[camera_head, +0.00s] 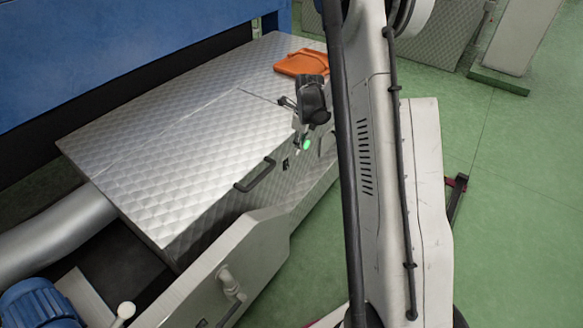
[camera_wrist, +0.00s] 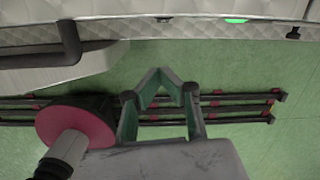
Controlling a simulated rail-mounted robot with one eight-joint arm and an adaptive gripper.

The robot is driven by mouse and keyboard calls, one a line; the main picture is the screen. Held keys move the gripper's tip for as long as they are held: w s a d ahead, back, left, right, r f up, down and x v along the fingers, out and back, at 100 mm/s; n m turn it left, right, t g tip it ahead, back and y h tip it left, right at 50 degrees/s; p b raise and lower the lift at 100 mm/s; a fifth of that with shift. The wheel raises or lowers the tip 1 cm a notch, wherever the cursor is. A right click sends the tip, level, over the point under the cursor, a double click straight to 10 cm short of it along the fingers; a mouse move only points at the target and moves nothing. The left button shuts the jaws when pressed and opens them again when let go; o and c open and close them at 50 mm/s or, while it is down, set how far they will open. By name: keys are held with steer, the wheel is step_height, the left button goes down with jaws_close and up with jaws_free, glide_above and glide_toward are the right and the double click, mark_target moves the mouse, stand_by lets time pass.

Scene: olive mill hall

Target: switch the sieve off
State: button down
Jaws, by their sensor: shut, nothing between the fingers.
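A metal machine with a quilted-pattern lid (camera_head: 190,135) fills the middle of the head view; I cannot tell from a label whether it is the sieve. A green lit button (camera_head: 306,145) glows on its side, beside my gripper (camera_head: 298,150). In the wrist view the green light (camera_wrist: 237,20) is at the top edge, right of my gripper (camera_wrist: 162,71). A dark switch-like part (camera_wrist: 293,32) is further right, and a small dark part (camera_wrist: 163,19) is left of the light. My gripper is shut and empty, apart from the panel in the wrist view.
A black handle (camera_head: 255,175) is on the lid's edge; a dark handle (camera_wrist: 65,45) shows in the wrist view. An orange item (camera_head: 301,63) lies on the lid. A blue motor (camera_head: 38,305) and a pipe (camera_head: 55,230) are at lower left. Green floor (camera_head: 520,190) is open at right.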

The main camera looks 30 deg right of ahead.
mark_target(287, 165)
steer(key=shift+m, duration=0.9)
steer(key=f, duration=0.1)
steer(key=d+f, duration=0.1)
steer(key=f, duration=0.2)
steer(key=shift+d+f, duration=0.25)
steer(key=shift+d, duration=0.1)
steer(key=w+a+f+b, duration=0.2)
steer(key=w+f+b, duration=0.3)
steer(key=f, duration=0.5)
steer(key=shift+f, duration=0.2)
steer(key=shift+a, duration=0.1)
